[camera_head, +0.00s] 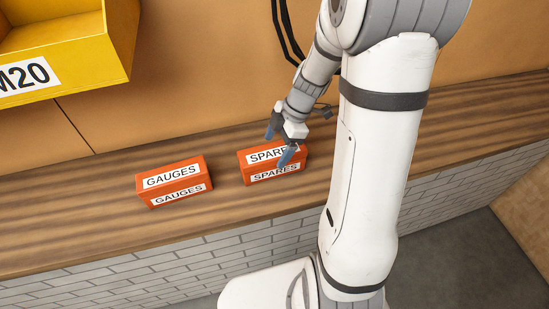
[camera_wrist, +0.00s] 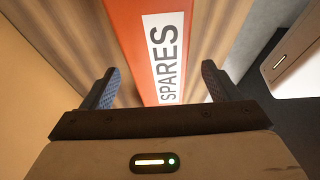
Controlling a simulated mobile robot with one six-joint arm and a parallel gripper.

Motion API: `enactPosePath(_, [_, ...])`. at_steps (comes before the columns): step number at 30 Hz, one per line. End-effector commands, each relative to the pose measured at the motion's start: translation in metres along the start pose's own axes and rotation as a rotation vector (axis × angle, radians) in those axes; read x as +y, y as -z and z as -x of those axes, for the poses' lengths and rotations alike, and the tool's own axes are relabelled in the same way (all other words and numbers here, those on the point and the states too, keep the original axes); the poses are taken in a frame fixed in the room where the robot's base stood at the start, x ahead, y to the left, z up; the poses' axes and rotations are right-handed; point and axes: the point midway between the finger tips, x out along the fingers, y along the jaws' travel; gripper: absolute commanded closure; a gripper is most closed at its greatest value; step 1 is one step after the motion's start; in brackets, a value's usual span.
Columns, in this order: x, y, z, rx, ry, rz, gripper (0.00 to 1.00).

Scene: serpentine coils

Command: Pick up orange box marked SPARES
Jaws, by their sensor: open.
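The orange box marked SPARES (camera_head: 256,173) sits on the wooden counter, with white labels on its top and front. My gripper (camera_head: 280,145) is just above it, its blue-padded fingers apart and pointing down at the box, hiding part of the top label. In the wrist view the SPARES box (camera_wrist: 131,40) runs up the middle of the picture, between the two open fingertips of my gripper (camera_wrist: 160,88). A finger stands on each side of the box with a gap. I cannot tell whether either finger touches it.
A similar orange box marked GAUGES (camera_head: 174,182) stands to the left on the wooden counter (camera_head: 75,220). A yellow bin marked M20 (camera_head: 95,62) is at the upper left. Black cables (camera_head: 283,30) hang along the tan wall behind. Counter is clear left of GAUGES.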

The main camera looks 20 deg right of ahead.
Motion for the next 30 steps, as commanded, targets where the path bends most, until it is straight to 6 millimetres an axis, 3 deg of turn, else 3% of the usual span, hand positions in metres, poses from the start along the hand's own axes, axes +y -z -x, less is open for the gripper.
enactPosePath(9, [0.002, 0.004, -0.04, 0.0, 0.003, 0.001, 0.17])
enactPosePath(18, [0.002, 0.003, -0.045, -0.001, 0.001, 0.002, 0.17])
enactPosePath(30, [0.002, 0.004, -0.045, -0.001, 0.001, 0.002, 0.5])
